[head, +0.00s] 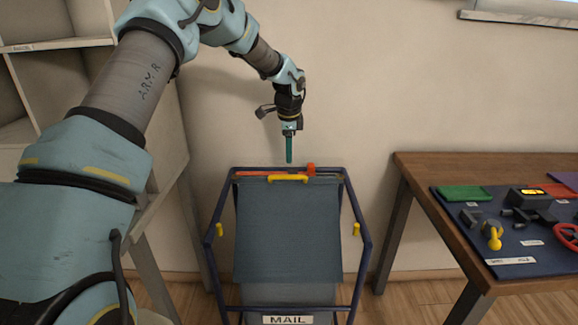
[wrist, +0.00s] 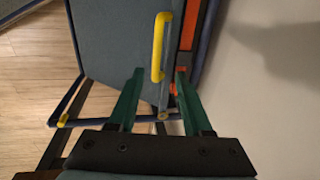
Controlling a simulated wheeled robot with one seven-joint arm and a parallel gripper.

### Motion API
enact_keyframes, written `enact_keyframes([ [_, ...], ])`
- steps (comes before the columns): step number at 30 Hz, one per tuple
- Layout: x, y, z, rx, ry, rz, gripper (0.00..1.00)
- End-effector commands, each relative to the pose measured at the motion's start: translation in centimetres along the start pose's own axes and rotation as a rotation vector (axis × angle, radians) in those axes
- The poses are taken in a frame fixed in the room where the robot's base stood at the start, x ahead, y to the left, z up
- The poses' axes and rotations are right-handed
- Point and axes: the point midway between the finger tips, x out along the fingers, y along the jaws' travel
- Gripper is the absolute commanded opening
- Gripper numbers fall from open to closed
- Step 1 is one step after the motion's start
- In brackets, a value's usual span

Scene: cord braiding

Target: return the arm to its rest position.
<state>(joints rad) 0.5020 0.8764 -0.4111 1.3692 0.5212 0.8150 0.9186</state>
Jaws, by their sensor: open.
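My gripper (head: 289,150) points down above the back rim of the blue mail cart in the head view, with my arm reaching in from the left. In the wrist view my gripper (wrist: 155,85) shows two green fingers held apart. The yellow handle (wrist: 161,47) of the cart's flap appears beyond and between the fingertips; I see no contact. In the head view the same yellow handle (head: 288,179) sits at the top of the flap, below my gripper. Nothing is held between the fingers.
The mail cart (head: 363,236) has a dark blue frame, a grey-blue flap (head: 287,232) and an orange-red bar (head: 254,173) along its back. A wooden table (head: 430,165) with a dark mat and several tools stands right. A pale shelf (head: 60,44) stands left. The wall is close behind.

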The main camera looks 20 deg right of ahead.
Motion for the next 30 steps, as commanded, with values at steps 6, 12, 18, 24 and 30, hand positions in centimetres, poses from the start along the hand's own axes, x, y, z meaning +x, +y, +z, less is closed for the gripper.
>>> enact_keyframes([
  [6,-2.0,0.0,0.0,-0.002,0.000,0.000,0.50],
  [12,-2.2,0.0,0.0,-0.001,0.000,0.001,0.50],
  [18,-2.2,0.0,0.0,-0.001,0.000,0.001,0.50],
  [24,-2.5,0.2,0.8,-0.027,-0.004,0.001,0.50],
  [30,-5.0,4.3,8.4,-0.320,-0.036,0.017,0.50],
])
